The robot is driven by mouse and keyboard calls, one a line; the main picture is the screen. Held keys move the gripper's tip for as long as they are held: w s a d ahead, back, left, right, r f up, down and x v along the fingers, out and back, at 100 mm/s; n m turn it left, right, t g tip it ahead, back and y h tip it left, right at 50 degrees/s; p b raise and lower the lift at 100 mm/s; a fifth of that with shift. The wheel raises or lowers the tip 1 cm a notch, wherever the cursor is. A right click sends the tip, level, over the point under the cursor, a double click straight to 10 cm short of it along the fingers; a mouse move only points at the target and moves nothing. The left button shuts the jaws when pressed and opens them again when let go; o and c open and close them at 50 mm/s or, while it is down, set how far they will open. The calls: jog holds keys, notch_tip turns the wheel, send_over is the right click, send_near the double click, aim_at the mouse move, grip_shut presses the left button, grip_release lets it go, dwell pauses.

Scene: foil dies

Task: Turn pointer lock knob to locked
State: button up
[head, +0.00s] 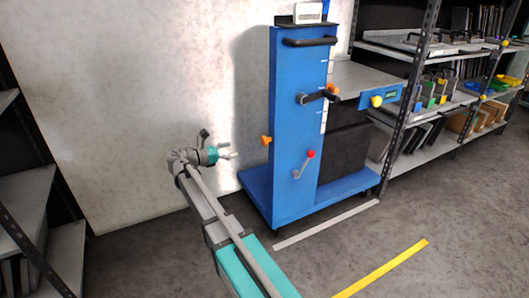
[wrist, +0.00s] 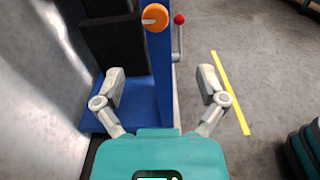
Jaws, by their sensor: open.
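An orange knob (wrist: 155,18) with a white pointer mark sits on the blue column in the wrist view. Its mark lies roughly horizontal, toward the left of the knob face. In the head view an orange knob (head: 265,141) sticks out from the left side of the blue column (head: 291,120); it looks like the same one. My gripper (head: 231,153) is left of this knob and apart from it. In the wrist view my gripper (wrist: 160,87) has its fingers wide apart with nothing between them, and the knob lies beyond them at the top.
A crank with a red ball (wrist: 179,19) is right of the knob. A black-handled crank (head: 318,96) and a yellow knob (head: 376,101) are on the blue lift cart. Shelving (head: 425,150) stands at right, a pale wall (head: 130,110) behind.

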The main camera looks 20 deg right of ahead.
aim_at(262, 141)
jog(key=shift+w+a+f+b, duration=0.2)
jog(key=shift+w+f+b, duration=0.05)
jog(key=shift+w+b, duration=0.05)
jog(key=shift+d, duration=0.1)
jog(key=d, duration=1.3)
jog(key=shift+w+d, duration=0.25)
jog(key=shift+d, duration=0.1)
jog(key=c, duration=1.1)
jog(key=shift+d, duration=0.15)
jog(key=shift+c, duration=0.3)
